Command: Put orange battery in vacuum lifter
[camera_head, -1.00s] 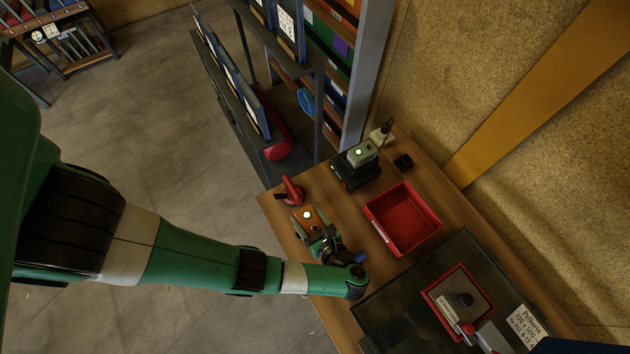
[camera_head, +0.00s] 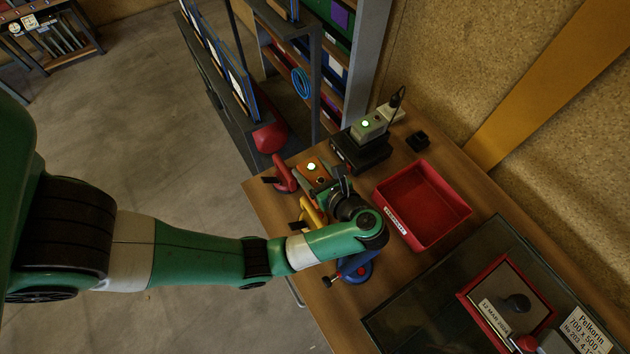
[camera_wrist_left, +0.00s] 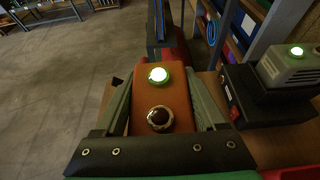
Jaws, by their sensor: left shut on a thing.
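My left gripper (camera_head: 322,180) is shut on the orange battery (camera_head: 312,168), which has a lit whitish-green light and a dark round knob on top. In the left wrist view the battery (camera_wrist_left: 158,98) sits between the two fingers. Its underside is hidden, so I cannot tell how high it is above the bench. Several vacuum lifters show near the bench's left edge: a red one (camera_head: 284,175) left of the battery, a yellow one (camera_head: 314,213) partly behind my arm, and a blue one (camera_head: 356,268) below my wrist. My right gripper is not in view.
A black box (camera_head: 360,154) carries a grey unit (camera_head: 369,127) with a green light. A red tray (camera_head: 424,204) stands empty to the right of my gripper. A dark glass pane (camera_head: 430,300) covers the lower right. A rack (camera_head: 237,120) stands beyond the bench.

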